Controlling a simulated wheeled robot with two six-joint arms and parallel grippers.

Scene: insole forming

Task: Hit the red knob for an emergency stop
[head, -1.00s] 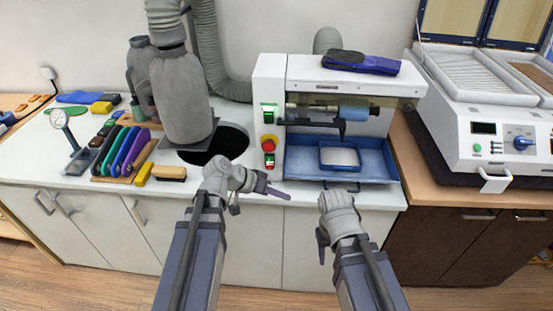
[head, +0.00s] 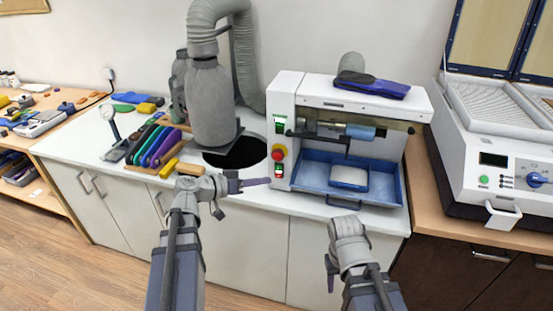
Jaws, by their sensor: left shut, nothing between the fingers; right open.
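The red knob (head: 278,153) sits on a yellow base on the front-left column of the white machine (head: 284,100). A green switch shows above it and another switch with green and red parts below it. My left gripper (head: 262,182) is shut and empty, pointing right. Its tip is just left of and below the knob in the head view; I cannot tell how far apart they are in depth. My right gripper (head: 330,283) is low in front of the counter, to the right, with its fingers pointing down and partly hidden by the hand.
A blue tray (head: 385,187) with a grey-white block lies in the machine. A dark round opening (head: 240,153) and a grey bottle-shaped duct (head: 211,105) are to the left. Colored insoles (head: 158,146) stand in a rack on the counter (head: 232,198).

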